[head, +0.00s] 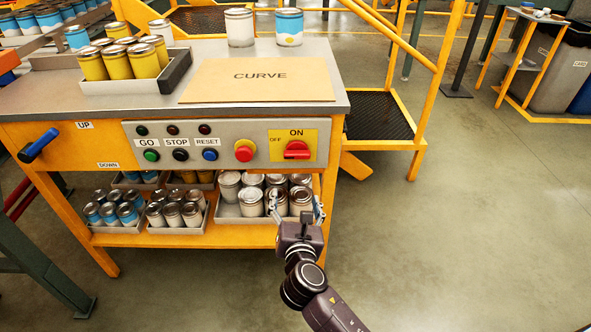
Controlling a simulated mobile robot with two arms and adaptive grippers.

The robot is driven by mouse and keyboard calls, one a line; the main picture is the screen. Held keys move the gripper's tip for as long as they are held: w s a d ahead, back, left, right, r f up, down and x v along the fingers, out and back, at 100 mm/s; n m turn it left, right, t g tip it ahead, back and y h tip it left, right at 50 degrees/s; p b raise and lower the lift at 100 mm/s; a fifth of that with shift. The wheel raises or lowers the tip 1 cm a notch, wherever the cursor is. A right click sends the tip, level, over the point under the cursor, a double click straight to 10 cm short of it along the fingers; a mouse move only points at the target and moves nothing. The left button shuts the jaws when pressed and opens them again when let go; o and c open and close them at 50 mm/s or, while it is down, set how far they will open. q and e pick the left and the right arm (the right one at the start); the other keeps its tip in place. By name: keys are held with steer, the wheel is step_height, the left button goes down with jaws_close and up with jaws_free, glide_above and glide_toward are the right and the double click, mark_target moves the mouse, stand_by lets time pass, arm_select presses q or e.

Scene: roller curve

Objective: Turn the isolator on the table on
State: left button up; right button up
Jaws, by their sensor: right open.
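The isolator is a red rotary handle (297,151) on a yellow plate (308,138) at the right end of the table's front panel. The plate is marked OFF at left and ON at top. The handle lies roughly level, its long side pointing toward the left and right. My right gripper (296,205) is below the handle, in front of the lower shelf, with its two fingers spread and pointing up toward the table. It appears empty and apart from the handle. My left gripper is not in view.
A red emergency button (244,150) and GO, STOP and RESET buttons (180,154) sit left of the isolator. A blue-handled lever (40,145) is at the table's left. Trays of cans (253,214) fill the shelf behind my gripper.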

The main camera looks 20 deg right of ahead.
steer(key=n+t+h, duration=0.1)
steer(key=n+t, duration=0.1)
glide_toward(297, 157)
steer(key=w, duration=0.2)
steer(key=x, duration=0.2)
steer(key=b+x, duration=0.1)
steer(key=x, duration=0.4)
steer(key=shift+w+d+r+b, duration=0.1)
steer(key=shift+w+d+b, duration=0.15)
steer(key=shift+d+b, duration=0.1)
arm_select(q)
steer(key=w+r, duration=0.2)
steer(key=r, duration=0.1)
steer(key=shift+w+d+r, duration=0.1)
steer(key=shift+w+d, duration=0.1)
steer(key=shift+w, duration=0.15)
arm_select(e)
steer(key=c, duration=1.2)
steer(key=shift+o, duration=0.2)
